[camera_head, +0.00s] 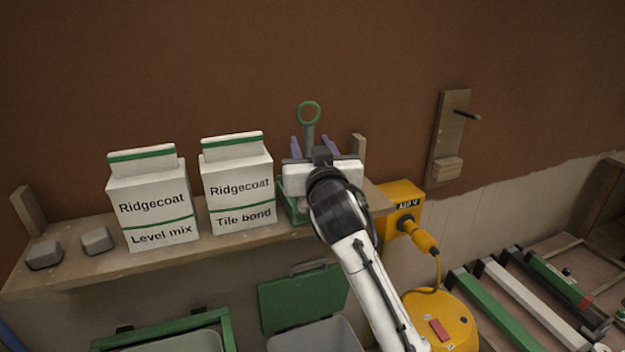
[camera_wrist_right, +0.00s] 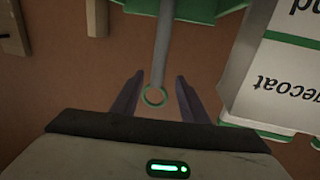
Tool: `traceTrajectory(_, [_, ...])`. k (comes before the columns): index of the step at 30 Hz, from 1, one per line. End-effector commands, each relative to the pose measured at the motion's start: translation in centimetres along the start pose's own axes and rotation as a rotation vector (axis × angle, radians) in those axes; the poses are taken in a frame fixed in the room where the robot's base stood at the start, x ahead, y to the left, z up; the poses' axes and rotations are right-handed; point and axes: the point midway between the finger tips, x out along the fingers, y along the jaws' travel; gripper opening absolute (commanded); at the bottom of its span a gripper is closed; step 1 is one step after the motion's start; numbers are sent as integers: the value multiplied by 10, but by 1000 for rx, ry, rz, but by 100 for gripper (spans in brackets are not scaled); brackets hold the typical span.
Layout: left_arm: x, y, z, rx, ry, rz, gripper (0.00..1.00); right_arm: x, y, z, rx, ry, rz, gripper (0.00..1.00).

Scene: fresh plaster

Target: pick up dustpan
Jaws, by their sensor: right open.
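The dustpan stands upright on the wall shelf, with a green pan (camera_head: 291,205), a grey handle (camera_head: 309,135) and a green ring at the handle's top. My right gripper (camera_head: 311,142) is in front of it and hides much of it in the head view. Its two fingers are open, one to each side of the handle as seen. In the right wrist view, the handle (camera_wrist_right: 163,45) runs between the open fingers (camera_wrist_right: 158,90), with the ring near them. I cannot tell how deep the handle sits between them. My left gripper is out of view.
A Tile bond carton (camera_head: 238,185) stands close left of the dustpan, and a Level mix carton (camera_head: 153,205) further left. Two grey blocks lie on the shelf (camera_head: 75,268). A yellow socket box (camera_head: 401,200) is at the right. Lidded bins stand below.

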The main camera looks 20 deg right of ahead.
Motion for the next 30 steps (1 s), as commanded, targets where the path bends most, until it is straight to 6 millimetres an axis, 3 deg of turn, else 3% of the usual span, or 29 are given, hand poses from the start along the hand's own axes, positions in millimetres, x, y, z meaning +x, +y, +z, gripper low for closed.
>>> traceTrajectory(12, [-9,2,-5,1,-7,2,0,48,4,-3,-2,-1,0,40])
traceTrajectory(22, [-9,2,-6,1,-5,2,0,55,4,-2,0,0,-1,40])
traceTrajectory(23, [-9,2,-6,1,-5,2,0,55,4,-2,0,0,-1,39])
traceTrajectory(30, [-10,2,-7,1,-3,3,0,55,4,-1,0,0,-1,0])
